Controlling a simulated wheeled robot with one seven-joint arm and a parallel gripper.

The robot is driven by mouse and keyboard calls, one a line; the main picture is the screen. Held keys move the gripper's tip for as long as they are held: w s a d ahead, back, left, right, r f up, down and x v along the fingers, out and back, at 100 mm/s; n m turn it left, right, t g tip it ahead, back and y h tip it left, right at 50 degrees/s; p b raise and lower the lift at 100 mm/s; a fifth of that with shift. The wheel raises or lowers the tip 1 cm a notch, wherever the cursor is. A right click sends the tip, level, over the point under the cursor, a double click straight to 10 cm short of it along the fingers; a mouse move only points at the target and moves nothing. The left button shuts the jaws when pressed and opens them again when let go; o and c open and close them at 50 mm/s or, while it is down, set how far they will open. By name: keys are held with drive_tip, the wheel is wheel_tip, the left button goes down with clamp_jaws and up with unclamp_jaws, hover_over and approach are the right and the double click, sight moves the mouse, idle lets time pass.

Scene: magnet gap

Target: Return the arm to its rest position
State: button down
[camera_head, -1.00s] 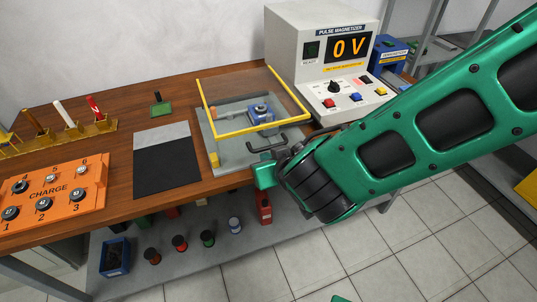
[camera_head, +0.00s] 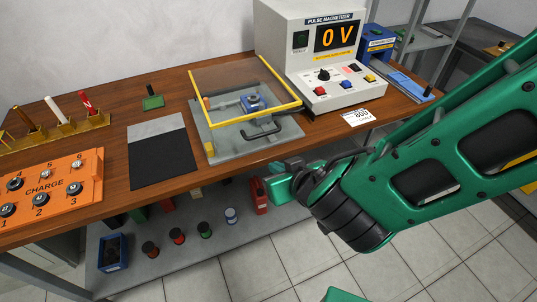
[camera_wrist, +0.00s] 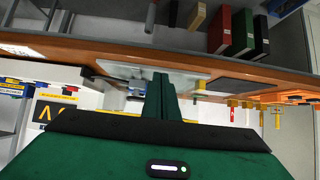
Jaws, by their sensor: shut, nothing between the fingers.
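My green arm (camera_head: 430,165) reaches in from the right of the head view, over the floor in front of the bench. My gripper (camera_head: 280,183) is at its end, just off the bench's front edge and partly hidden by the wrist. In the wrist view the fingers of my gripper (camera_wrist: 162,95) are together with nothing between them. That view is turned over, with the bench edge (camera_wrist: 130,55) running across behind the fingers.
The wooden bench (camera_head: 105,185) holds the yellow-framed clear cover (camera_head: 243,122), the pulse magnetizer (camera_head: 285,55) reading 0 V and the orange charge box (camera_head: 62,183). A lower shelf (camera_head: 185,262) carries several coloured pieces. Tiled floor (camera_head: 300,270) is open in front.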

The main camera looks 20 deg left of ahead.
drive_tip(key=shift+s+d+f, duration=0.35)
drive_tip(key=shift+s+d, duration=0.05)
drive_tip(key=shift+s, duration=0.05)
drive_tip(key=w+d+r+m+t+h, duration=0.1)
drive_tip(key=w+d+m+h, duration=0.3)
drive_tip(key=w+d, duration=0.8)
drive_tip(key=d+r+m+g+h, duration=0.1)
drive_tip(key=d+m+h, duration=0.15)
drive_tip(key=d, duration=0.85)
drive_tip(key=d+r+m+h, duration=0.1)
drive_tip(key=d+r+h, duration=0.15)
drive_tip(key=d, duration=0.95)
drive_tip(key=s+d+r+m+g+h, duration=0.1)
drive_tip(key=s+d+m+g+h, duration=0.15)
drive_tip(key=d, duration=0.75)
drive_tip(key=s+d+r+m+g+y, duration=0.2)
drive_tip(key=s+d, duration=0.3)
drive_tip(key=s, duration=0.5)
drive_tip(key=s+d+r+m+g+y, duration=0.2)
drive_tip(key=s+d+m, duration=0.2)
drive_tip(key=s, duration=0.6)
drive_tip(key=shift+s+d+r+g, duration=0.2)
drive_tip(key=shift+s+d+g, duration=0.15)
drive_tip(key=shift+d, duration=0.85)
drive_tip(key=shift+w, duration=0.1)
